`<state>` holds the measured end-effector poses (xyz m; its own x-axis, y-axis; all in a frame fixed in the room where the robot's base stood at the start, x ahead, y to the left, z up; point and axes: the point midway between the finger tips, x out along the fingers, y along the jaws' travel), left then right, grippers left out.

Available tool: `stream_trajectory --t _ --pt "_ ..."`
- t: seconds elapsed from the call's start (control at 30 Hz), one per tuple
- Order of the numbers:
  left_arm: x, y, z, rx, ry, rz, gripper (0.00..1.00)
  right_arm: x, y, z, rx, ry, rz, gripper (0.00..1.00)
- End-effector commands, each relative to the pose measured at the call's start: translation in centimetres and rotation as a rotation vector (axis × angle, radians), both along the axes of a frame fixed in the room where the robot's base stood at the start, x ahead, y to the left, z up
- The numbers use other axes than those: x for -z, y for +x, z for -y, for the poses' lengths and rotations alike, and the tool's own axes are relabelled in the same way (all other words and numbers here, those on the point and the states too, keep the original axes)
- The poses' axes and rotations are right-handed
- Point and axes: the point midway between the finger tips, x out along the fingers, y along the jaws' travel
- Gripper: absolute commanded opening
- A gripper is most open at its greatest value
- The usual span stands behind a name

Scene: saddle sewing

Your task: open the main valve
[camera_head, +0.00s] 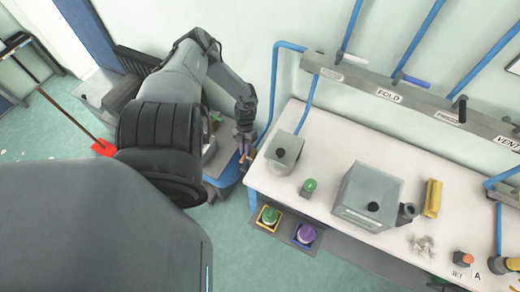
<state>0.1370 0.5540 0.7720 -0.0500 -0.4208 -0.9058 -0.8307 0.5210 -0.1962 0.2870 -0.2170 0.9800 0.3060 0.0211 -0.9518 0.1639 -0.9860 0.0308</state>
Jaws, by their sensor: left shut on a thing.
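My left arm reaches in from the left toward the wall. Its gripper (245,148) is beside the blue pipe at the left end of the white table. The gripper is shut on a small part there, apparently the main valve's handle. Small orange and purple bits show at the fingertips, but the valve body is mostly hidden and I cannot tell how far the handle is turned. The blue pipe (275,85) runs down the wall next to the gripper. My right gripper is not in view.
The white table (330,135) holds a grey box (368,197), a smaller grey box (285,152), a green button (309,186) and a yellow block (433,198). A grey rail (400,92) with labelled valve handles runs above.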

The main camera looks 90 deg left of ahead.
Motion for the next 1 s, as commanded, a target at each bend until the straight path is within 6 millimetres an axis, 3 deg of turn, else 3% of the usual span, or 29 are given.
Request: stream_trajectory --t 0.3,0.33,0.5,0.83,1.0 --pt "0.1 -0.1 0.0 0.003 0.001 -0.001 0.0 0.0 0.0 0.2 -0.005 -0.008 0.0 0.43" --pt "0.1 -0.1 0.0 0.003 0.001 -0.001 0.19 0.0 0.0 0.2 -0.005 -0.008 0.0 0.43" --pt "0.1 -0.1 0.0 0.002 0.001 -0.001 0.43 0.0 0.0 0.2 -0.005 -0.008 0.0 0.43" --pt "-0.2 0.0 -0.1 0.001 0.002 -0.001 0.43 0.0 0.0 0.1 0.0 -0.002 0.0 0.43" --pt "-1.7 0.0 -0.9 0.002 0.005 -0.001 0.43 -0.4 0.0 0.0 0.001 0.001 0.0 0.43"
